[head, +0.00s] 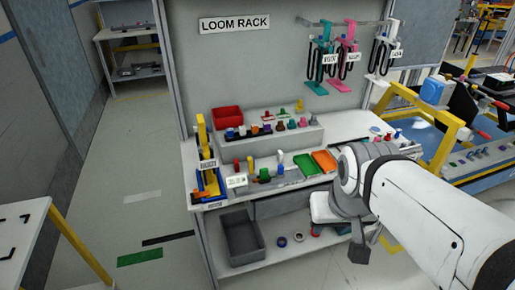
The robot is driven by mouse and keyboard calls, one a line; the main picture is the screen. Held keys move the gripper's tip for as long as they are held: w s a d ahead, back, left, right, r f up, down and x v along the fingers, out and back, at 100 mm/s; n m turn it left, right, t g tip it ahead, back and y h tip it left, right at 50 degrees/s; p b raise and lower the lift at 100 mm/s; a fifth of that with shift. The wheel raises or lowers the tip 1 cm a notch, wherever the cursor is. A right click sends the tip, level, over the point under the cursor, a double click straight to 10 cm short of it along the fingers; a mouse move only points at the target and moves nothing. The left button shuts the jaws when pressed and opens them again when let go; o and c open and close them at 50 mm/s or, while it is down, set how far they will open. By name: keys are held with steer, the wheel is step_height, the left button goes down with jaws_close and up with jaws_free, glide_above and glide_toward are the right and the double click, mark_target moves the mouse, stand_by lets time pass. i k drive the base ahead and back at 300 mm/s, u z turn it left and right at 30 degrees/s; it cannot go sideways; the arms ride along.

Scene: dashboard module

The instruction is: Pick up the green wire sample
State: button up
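A rack labelled "LOOM RACK" (234,24) has hanging wire looms on its rail. The leftmost is a green-teal loom (322,42) with a tag and dark cable loops; a pink one (346,47) and a white one (389,45) hang to its right. I cannot tell which green item is the wire sample. My gripper (356,246) is low in front of the bench's right part, well below the looms. Its fingers are too unclear to read.
The bench (205,205) holds a red bin (228,116), an orange tray (325,160) and several small coloured parts on a raised step. A grey bin (241,238) stands on the lower shelf. A yellow-framed station (450,135) is at right. Floor at left is open.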

mark_target(263, 172)
steer(key=z, duration=0.05)
steer(key=i, duration=1)
steer(key=u, duration=0.05)
